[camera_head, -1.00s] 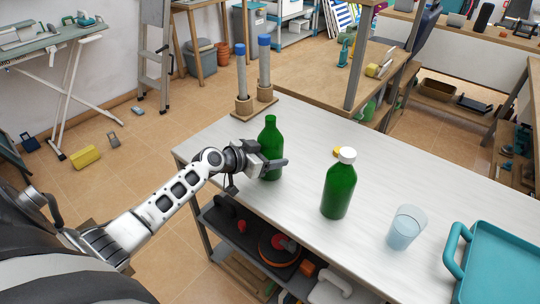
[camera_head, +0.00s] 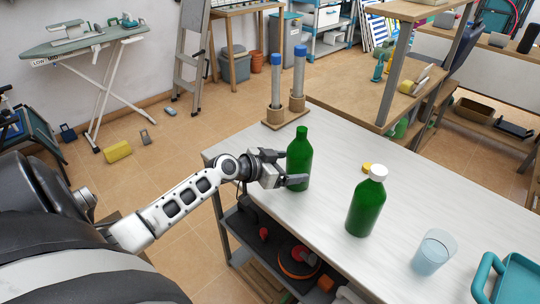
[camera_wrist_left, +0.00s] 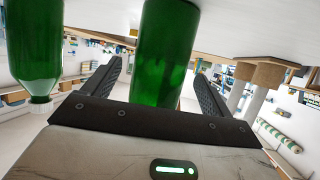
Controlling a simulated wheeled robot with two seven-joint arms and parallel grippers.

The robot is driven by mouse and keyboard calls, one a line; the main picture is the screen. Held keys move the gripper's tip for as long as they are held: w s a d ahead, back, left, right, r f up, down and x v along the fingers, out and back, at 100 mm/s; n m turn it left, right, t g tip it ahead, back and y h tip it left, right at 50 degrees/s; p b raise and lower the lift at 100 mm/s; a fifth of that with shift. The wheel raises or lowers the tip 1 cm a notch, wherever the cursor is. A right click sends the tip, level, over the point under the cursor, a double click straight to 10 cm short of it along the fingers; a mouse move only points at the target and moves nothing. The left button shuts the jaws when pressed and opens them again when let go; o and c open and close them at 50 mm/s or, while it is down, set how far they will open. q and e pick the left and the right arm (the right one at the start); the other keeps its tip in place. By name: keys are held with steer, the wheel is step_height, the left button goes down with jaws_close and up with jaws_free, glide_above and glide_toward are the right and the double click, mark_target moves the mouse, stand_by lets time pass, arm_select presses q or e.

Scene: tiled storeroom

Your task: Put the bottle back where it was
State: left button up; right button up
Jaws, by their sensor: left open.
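A green bottle (camera_head: 300,150) without a white cap stands upright on the white table (camera_head: 330,225) near its left edge. My left gripper (camera_head: 290,168) is open beside it, one finger passing in front of its lower body. In the left wrist view the bottle (camera_wrist_left: 163,50) shows between the two spread fingers (camera_wrist_left: 158,88); contact cannot be told. A second green bottle with a white cap (camera_head: 366,205) stands upright to the right, and likely shows at the left of the wrist view (camera_wrist_left: 35,50). My right gripper is not in view.
A glass of water (camera_head: 430,256) and a teal tray (camera_head: 515,285) stand at the right. A wooden stand with two blue-topped posts (camera_head: 288,110) is at the far left corner. A small yellow item (camera_head: 367,168) lies behind the capped bottle. A lower shelf holds tools.

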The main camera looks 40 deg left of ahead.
arm_select(q)
steer(key=v, duration=0.8)
steer(key=shift+b, duration=0.3)
steer(key=s+d+f+m+g, duration=0.1)
steer(key=s+d+f+g, duration=0.3)
steer(key=d, duration=0.3)
steer(key=s+d+f+m+g, duration=0.1)
steer(key=s+d+f+g, duration=0.1)
steer(key=s+d+f, duration=0.35)
steer(key=s+d+r+n+g+y, duration=0.3)
steer(key=s+d+n+y, duration=0.15)
steer(key=s, duration=0.75)
steer(key=w+d+f+m+t+h, duration=0.1)
steer(key=w+d+f+t+h, duration=0.2)
steer(key=w+d+f+t, duration=0.3)
steer(key=shift+w+d+f, duration=0.2)
steer(key=shift+w+d, duration=0.1)
